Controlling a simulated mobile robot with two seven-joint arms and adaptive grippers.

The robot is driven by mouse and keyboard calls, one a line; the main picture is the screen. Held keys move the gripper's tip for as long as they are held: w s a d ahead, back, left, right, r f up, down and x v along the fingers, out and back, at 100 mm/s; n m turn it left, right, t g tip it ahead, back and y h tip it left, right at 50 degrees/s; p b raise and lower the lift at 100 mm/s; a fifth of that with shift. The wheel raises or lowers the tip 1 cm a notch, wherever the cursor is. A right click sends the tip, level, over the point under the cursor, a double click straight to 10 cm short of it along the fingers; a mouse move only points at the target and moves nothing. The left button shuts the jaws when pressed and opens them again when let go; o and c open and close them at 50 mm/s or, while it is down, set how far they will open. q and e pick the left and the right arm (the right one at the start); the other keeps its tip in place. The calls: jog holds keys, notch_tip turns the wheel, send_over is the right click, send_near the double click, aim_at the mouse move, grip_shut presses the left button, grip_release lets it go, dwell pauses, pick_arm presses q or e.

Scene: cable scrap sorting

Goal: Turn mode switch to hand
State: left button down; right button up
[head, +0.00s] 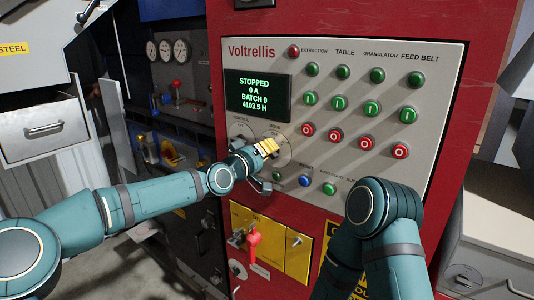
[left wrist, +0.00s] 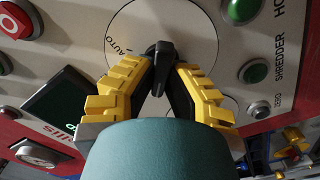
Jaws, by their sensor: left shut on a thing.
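The mode switch (left wrist: 160,76) is a small black knob on a round pale dial plate (left wrist: 180,22) of the control panel. The word AUTO is printed left of the knob in the left wrist view. My left gripper (head: 268,147) has yellow fingers and is at the panel below the display. In the left wrist view, its fingertips (left wrist: 162,67) are closed around the knob from both sides. Fingers and wrist cover part of the dial, and I cannot tell which mark the knob points to. My right arm rises at the lower right in the head view, but its gripper is out of view.
The display (head: 257,96) reads STOPPED. Green and red buttons (head: 366,143) fill the panel's right side. A blue button (head: 305,180) sits close to the left gripper. Below is a yellow plate (head: 270,240) with a red handle (head: 254,241). A drawer unit (head: 43,130) stands far left.

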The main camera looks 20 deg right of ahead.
pick_arm(q)
jog(key=shift+r, duration=0.1)
dwell(0.4)
jog(key=c, duration=1)
grip_release()
jog(key=shift+d, duration=0.1)
jog(key=v, duration=1.2)
